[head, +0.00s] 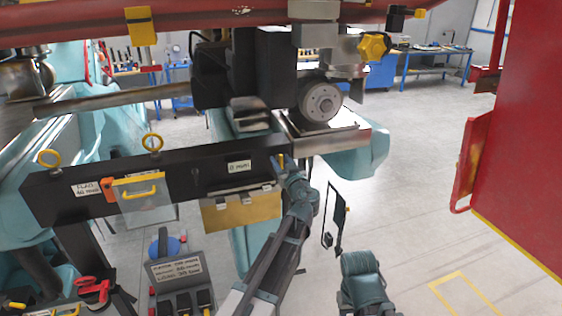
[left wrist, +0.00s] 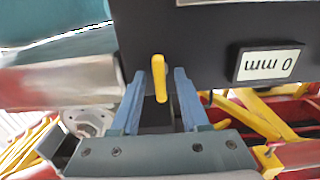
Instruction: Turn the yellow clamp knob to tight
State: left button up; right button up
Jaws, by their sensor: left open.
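A yellow bar-shaped knob (left wrist: 159,72) stands on the face of the dark beam in the left wrist view. In the head view it is a small yellow spot (head: 281,160) at the right end of the dark beam (head: 215,172), partly covered by my gripper. My left gripper (head: 285,168) is open there. In the left wrist view its two blue-grey fingers (left wrist: 160,90) stand on either side of the knob, with small gaps visible. A second yellow knob, star-shaped (head: 374,47), is on the metal assembly above.
A "0 mm" label (left wrist: 268,63) is on the beam near the knob. A grey wheel (head: 320,101) sits above the beam's right end. A yellow-brown plate (head: 240,212) hangs below the beam. A red panel (head: 515,130) stands at the right. Grey floor is open between.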

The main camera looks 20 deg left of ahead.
pick_arm(q)
jog(key=shift+w+a, duration=0.1)
grip_shut()
jog(key=shift+m, duration=0.3)
jog(key=m, duration=0.4)
jog(key=shift+w, duration=0.1)
jog(key=m, duration=0.8)
jog(key=shift+w+d+m, duration=0.1)
jog(key=shift+d+m, duration=0.1)
jog(key=shift+m, duration=0.2)
jog(key=m, duration=0.4)
jog(key=shift+f, duration=0.15)
jog(key=shift+m, duration=0.4)
